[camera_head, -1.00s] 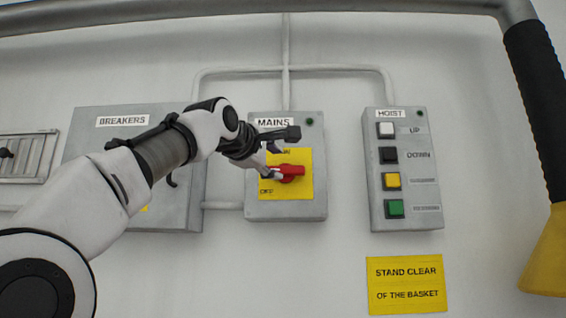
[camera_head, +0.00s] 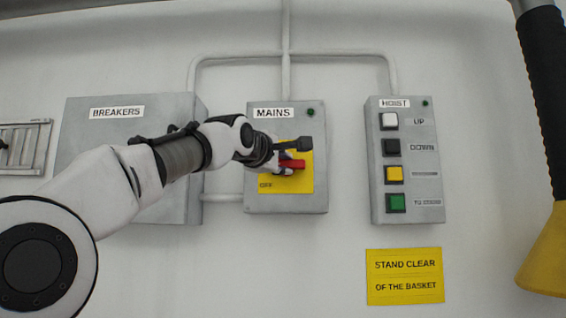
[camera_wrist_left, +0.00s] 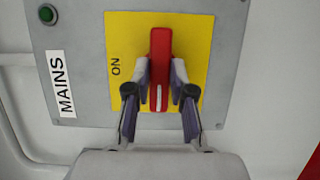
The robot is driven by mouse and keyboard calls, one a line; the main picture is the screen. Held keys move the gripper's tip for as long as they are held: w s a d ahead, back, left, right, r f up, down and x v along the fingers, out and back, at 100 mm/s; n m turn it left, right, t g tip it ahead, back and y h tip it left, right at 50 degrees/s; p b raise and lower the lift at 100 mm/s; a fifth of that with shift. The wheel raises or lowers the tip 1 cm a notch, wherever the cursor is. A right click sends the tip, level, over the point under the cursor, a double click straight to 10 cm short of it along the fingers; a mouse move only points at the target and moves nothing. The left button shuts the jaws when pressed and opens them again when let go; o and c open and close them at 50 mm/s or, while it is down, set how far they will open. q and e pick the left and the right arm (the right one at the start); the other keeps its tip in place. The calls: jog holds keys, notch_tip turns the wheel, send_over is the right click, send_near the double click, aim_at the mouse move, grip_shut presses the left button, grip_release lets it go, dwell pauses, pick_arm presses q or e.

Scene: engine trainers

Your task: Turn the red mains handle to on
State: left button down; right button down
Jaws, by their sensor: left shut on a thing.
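The red mains handle (camera_head: 293,164) sits on a yellow plate (camera_head: 304,184) on the grey MAINS box (camera_head: 287,203). It lies level across the plate, with "OFF" readable at the lower left. In the left wrist view, the red handle (camera_wrist_left: 160,50) stands upright in the picture, with a white mark on its lower end and "ON" to its left. My left gripper (camera_wrist_left: 160,82) has one finger on each side of the handle and is shut on it. In the head view my left gripper (camera_head: 284,160) partly covers the plate and handle. My right gripper is not in view.
A green lamp (camera_head: 310,112) is at the box's top right. The BREAKERS box (camera_head: 90,135) stands to the left behind my arm. The HOIST box (camera_head: 415,180), with several buttons, is to the right. A yellow warning sign (camera_head: 405,277) is below it. Conduits run above.

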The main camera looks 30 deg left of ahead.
pick_arm(q)
jog(key=shift+r, duration=0.2)
jog(key=m+g+y+p, duration=0.1)
jog(key=m+p, duration=0.2)
jog(key=p, duration=0.1)
jog(key=m+g+y+p, duration=0.1)
jog(key=m+g+p, duration=0.1)
jog(key=m+p, duration=0.1)
jog(key=m+g+y+p, duration=0.1)
jog(key=m+g+p, duration=0.1)
jog(key=m+p, duration=0.2)
jog(key=shift+w+r+m+p, duration=0.1)
jog(key=shift+r+m+p, duration=0.25)
jog(key=shift+m, duration=0.25)
jog(key=shift+d+m+g+y+p, duration=0.1)
jog(key=shift+m+g+y+p, duration=0.45)
jog(key=shift+m, duration=0.55)
jog(key=shift+f, duration=0.1)
jog(key=c, duration=1)
grip_release()
jog(key=shift+w+f, duration=0.2)
